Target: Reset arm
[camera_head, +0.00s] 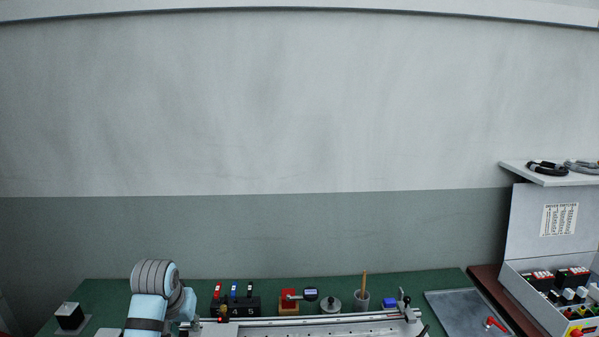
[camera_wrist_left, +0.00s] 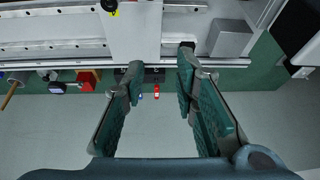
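My left arm (camera_head: 150,300), light blue and grey, rises at the bottom left of the head view; its fingers cannot be made out there. In the left wrist view my left gripper (camera_wrist_left: 160,72) has its two green-padded fingers spread apart, with nothing held between them. Beyond the fingertips is the metal gantry rail (camera_wrist_left: 60,47) with a pale plate (camera_wrist_left: 133,35) across it and a grey block (camera_wrist_left: 230,38) to the right. In the head view the rail (camera_head: 310,321) runs along the bottom edge. My right gripper is in neither view.
A black numbered holder (camera_head: 255,306) with red, blue and black handles stands behind the rail on the green mat (camera_head: 435,281). A cup (camera_head: 361,301), a red block (camera_head: 288,296) and a black-topped block (camera_head: 69,316) are nearby. A grey tray (camera_head: 465,308) and an open case (camera_head: 545,225) are at right.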

